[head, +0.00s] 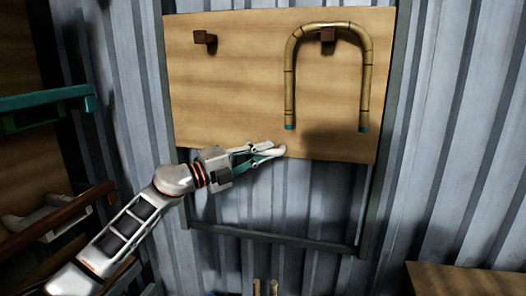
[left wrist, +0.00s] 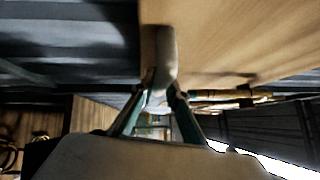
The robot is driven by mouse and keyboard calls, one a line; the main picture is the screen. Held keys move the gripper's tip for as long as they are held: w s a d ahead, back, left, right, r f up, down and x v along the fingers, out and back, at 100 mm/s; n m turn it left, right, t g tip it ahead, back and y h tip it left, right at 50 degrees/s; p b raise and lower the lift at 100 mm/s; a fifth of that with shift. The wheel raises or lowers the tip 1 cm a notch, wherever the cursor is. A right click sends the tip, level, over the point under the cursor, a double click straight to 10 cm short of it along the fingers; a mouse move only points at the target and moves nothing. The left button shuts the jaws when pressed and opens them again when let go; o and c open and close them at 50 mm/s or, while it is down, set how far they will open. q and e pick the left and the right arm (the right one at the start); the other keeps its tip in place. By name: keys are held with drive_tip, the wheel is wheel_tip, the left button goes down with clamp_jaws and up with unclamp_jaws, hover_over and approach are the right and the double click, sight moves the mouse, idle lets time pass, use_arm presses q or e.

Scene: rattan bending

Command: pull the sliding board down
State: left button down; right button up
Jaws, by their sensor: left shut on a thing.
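The sliding board (head: 235,85) is a light wooden panel in a dark upright frame on the wall. Its lower edge is above the frame's bottom bar, with bare corrugated wall between them. My left gripper (head: 266,153) reaches in from the left at the board's lower edge. It is shut on a pale rounded handle (left wrist: 160,50), seen in the left wrist view beside the board (left wrist: 225,40). The fingers partly hide the handle in the head view. My right gripper is not in view.
A bent rattan arch (head: 290,90) hangs on a brown peg on the board, and another peg (head: 205,38) is bare. The dark frame (head: 280,238) surrounds the open gap below. Shelving with a teal bar (head: 45,98) stands left; a wooden surface (head: 460,280) is lower right.

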use_arm(q)
drive_tip(key=c, duration=2)
unclamp_jaws()
drive_tip(key=shift+w+f, duration=0.15)
drive_tip(key=shift+o, duration=0.2)
drive_tip(key=v, duration=1.2)
